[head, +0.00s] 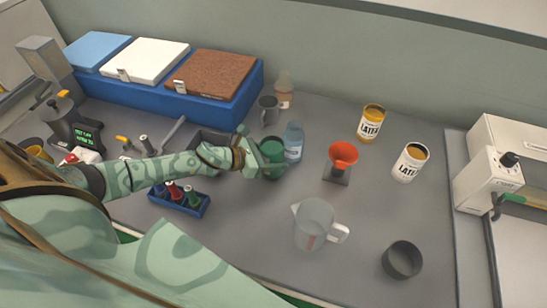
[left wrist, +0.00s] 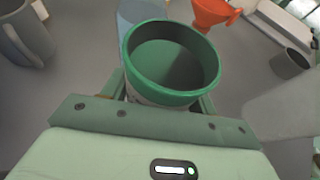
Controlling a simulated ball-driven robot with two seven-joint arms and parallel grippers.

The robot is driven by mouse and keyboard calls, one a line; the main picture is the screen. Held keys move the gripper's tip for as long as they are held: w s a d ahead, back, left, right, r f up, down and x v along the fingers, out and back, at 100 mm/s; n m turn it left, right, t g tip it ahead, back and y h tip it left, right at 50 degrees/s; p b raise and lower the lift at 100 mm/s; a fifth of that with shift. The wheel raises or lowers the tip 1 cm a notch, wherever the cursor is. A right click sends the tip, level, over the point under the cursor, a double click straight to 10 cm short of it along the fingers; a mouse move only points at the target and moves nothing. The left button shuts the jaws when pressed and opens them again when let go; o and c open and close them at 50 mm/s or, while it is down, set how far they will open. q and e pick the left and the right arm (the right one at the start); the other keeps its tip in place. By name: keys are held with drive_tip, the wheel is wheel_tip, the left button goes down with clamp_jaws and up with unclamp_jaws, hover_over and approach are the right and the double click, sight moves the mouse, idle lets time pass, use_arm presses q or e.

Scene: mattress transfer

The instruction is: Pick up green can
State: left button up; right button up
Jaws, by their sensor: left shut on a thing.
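The green can (head: 272,157) stands on the grey bench near the middle of the head view. In the left wrist view its open round green rim and empty-looking inside (left wrist: 172,62) fill the upper middle. My left gripper (head: 266,163) reaches in from the left and is shut on the green can, with a finger on either side of it. In the left wrist view the gripper (left wrist: 165,98) lies just below and around the can. I cannot tell whether the can's base touches the bench. My right gripper is not in view.
A clear blue bottle (head: 293,142) stands close by the can. A grey mug (head: 268,110) is behind it. A red funnel (head: 343,155) on a stand, a measuring jug (head: 315,224), two latex cans (head: 371,123) and a dark cup (head: 402,260) are to the right. A blue rack (head: 180,201) is left.

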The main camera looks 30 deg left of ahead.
use_arm(q)
drive_tip(key=shift+r, duration=0.9)
drive_tip(key=s+d+r+p, duration=0.6)
drive_tip(key=s+d+r, duration=0.2)
drive_tip(key=s+r, duration=0.2)
drive_tip(key=shift+s, duration=0.6)
